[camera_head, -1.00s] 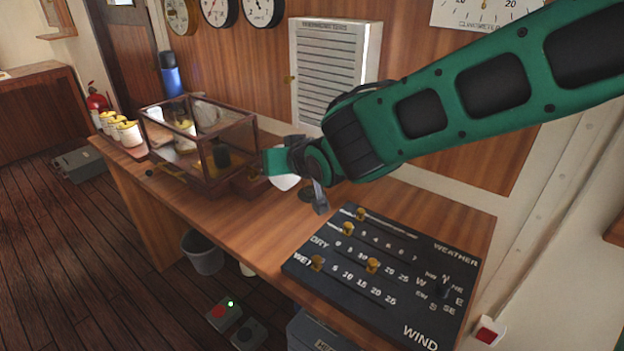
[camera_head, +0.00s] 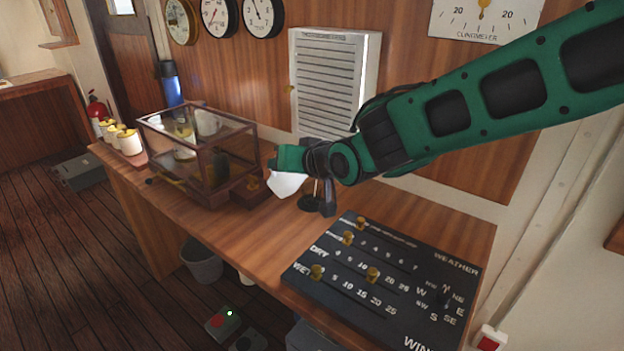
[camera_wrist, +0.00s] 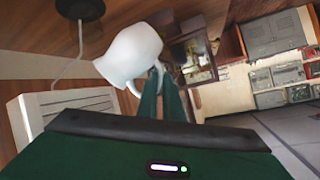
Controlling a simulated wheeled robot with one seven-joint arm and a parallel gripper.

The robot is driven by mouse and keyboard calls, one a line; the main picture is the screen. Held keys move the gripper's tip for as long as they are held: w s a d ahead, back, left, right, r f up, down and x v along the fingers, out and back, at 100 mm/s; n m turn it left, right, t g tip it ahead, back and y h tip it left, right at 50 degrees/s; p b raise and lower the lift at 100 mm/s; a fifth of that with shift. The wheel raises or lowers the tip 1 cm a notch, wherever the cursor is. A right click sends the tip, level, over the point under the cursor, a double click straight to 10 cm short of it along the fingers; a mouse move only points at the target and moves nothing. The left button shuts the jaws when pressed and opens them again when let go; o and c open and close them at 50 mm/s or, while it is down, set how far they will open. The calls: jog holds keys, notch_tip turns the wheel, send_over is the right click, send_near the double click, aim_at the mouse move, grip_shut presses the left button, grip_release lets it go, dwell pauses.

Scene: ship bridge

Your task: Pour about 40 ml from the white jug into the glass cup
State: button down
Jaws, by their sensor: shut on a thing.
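My gripper (camera_head: 291,160) is shut on the white jug (camera_head: 284,184), above the wooden counter just right of the glass-sided case. In the wrist view the white jug (camera_wrist: 131,54) is at the ends of my green fingers (camera_wrist: 158,78), near its handle. The jug looks tilted in that view; its contents cannot be seen. I cannot pick out the glass cup for certain; my gripper and the jug cover part of the counter, and shapes inside the case are unclear.
The wood-framed case (camera_head: 205,196) stands close left of the jug. A black round base with a stem (camera_head: 310,203) stands beneath my wrist. A black weather board (camera_head: 385,290) lies at the counter's right end.

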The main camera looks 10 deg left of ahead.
jog(key=shift+w+d+m+b, duration=0.15)
jog(key=shift+d+m+b, duration=0.15)
jog(key=shift+b, duration=1.05)
jog(key=shift+w+d+r+m+y, duration=0.2)
jog(key=shift+r+m+y, duration=0.1)
jog(key=shift+r+y, duration=0.15)
jog(key=shift+a, duration=0.1)
jog(key=shift+s+a, duration=0.2)
jog(key=shift+a, duration=0.1)
jog(key=shift+r+g, duration=0.1)
jog(key=shift+g, duration=0.2)
jog(key=shift+w+d+r+y, duration=0.1)
jog(key=shift+d+r+y, duration=0.05)
jog(key=shift+r+y, duration=0.1)
dwell(0.4)
jog(key=shift+w+d+f+m, duration=0.1)
jog(key=shift+d+m, duration=0.15)
jog(key=shift+m, duration=0.25)
dwell(0.8)
jog(key=shift+a, duration=0.1)
